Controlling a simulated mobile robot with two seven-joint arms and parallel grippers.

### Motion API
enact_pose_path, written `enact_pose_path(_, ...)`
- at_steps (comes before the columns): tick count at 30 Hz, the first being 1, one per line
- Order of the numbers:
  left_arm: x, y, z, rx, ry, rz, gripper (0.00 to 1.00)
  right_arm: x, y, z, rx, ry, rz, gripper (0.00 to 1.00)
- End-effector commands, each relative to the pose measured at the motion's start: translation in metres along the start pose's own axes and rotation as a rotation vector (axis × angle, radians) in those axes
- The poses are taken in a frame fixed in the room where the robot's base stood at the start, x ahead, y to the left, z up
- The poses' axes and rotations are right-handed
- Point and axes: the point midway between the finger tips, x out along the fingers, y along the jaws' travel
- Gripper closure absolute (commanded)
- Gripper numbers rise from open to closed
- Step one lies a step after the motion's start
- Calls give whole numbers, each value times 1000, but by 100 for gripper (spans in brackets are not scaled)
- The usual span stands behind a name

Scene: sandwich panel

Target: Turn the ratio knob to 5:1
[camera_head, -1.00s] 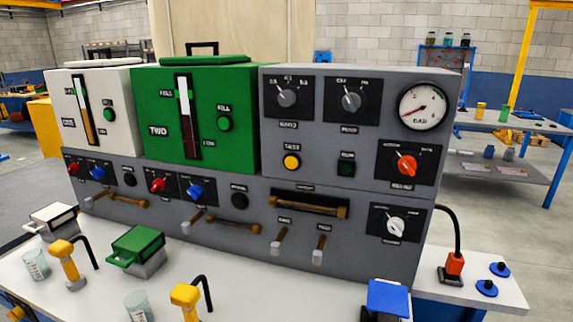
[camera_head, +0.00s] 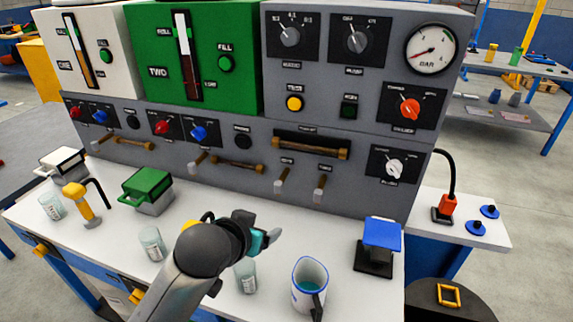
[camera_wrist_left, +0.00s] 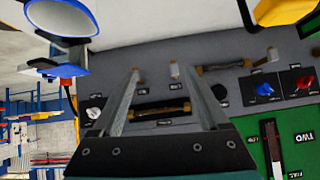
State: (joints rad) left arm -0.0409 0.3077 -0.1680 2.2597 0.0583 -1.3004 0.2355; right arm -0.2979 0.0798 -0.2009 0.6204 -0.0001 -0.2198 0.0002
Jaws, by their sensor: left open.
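The ratio knob seems to be the grey knob (camera_head: 290,37) on a black plate with three marks, at the top left of the grey upper panel (camera_head: 325,140). Its caption is too small to read surely, and I cannot tell exactly which mark it points to. A similar grey knob (camera_head: 356,42) sits to its right. My left gripper (camera_head: 272,238) is open and empty, low over the white bench in front of the panel, well below and apart from the knob. The left wrist view shows its two spread fingers (camera_wrist_left: 163,75) with nothing between them. The right gripper is not in view.
A blue-rimmed mug (camera_head: 310,280), a glass (camera_head: 246,276) and a blue-topped stand (camera_head: 381,240) stand near my left gripper. Bronze bar handles (camera_head: 310,147) and small levers (camera_head: 319,188) stick out of the lower panel. A red-orange knob (camera_head: 410,108) sits below the gauge (camera_head: 431,47).

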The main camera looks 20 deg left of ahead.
Motion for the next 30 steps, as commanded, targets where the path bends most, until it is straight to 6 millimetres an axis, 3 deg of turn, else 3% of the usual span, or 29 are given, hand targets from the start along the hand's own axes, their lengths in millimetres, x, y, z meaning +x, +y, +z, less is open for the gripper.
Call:
enact_pose_path(1, -7, -8, -44, -3, 94, -11, 22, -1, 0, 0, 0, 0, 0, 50)
enact_pose_path(6, -42, -25, -160, -35, 358, -21, 22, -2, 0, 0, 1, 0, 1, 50)
enact_pose_path(9, -69, -33, -213, -51, 488, -20, 22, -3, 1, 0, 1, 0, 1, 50)
enact_pose_path(12, -93, -38, -252, -62, 585, -16, 22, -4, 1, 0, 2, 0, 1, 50)
enact_pose_path(15, -112, -42, -276, -70, 650, -12, 22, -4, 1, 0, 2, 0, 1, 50)
enact_pose_path(20, -122, -44, -291, -76, 690, -10, 22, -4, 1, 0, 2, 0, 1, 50)
enact_pose_path(30, -92, -46, -316, -78, 690, -9, 22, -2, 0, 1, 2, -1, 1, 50)
